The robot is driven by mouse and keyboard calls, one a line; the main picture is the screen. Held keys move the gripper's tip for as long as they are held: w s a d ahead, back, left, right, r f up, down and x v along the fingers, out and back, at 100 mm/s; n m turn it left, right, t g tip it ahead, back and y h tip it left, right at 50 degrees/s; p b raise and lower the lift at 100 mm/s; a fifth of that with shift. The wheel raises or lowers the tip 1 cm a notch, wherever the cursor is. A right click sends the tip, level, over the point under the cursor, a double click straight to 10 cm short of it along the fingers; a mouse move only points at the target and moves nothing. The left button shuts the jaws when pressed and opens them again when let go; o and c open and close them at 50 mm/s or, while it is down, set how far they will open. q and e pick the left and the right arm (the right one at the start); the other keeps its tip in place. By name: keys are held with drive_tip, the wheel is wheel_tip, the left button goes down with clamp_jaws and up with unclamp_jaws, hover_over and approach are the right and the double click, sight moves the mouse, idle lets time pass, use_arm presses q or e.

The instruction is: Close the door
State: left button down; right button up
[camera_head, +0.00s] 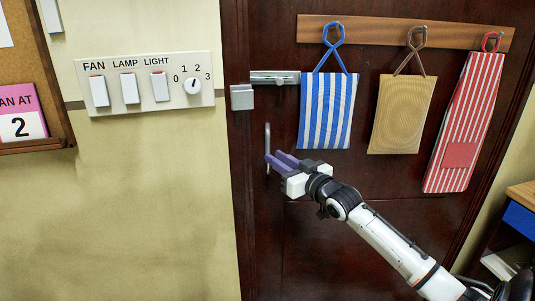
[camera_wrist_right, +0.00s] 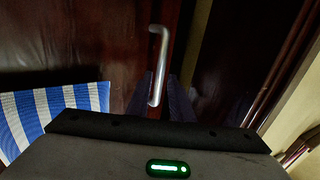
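The dark red-brown wooden door (camera_head: 330,240) fills the middle of the head view. I cannot tell for certain whether it is flush with its frame. A metal bar handle (camera_head: 267,138) stands near its left edge. My right gripper (camera_head: 277,160), with purple fingers, is at the lower part of the handle. In the right wrist view the handle (camera_wrist_right: 161,50) reaches down between the two fingertips (camera_wrist_right: 162,95). The fingers are apart, with the handle's lower end between them; firm contact is not clear. My left gripper is not in view.
A metal bolt (camera_head: 275,77) and a square catch (camera_head: 242,97) sit above the handle. A blue-striped cloth (camera_head: 328,110), a tan cloth (camera_head: 402,113) and a red-striped cloth (camera_head: 465,120) hang from a wooden rack (camera_head: 385,31). A switch panel (camera_head: 145,83) is on the left wall.

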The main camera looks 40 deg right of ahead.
drive_tip(key=shift+w+d, duration=0.2)
drive_tip(key=shift+w, duration=1.1)
drive_tip(key=shift+w+d, duration=0.15)
drive_tip(key=shift+w, duration=1.15)
clamp_jaws()
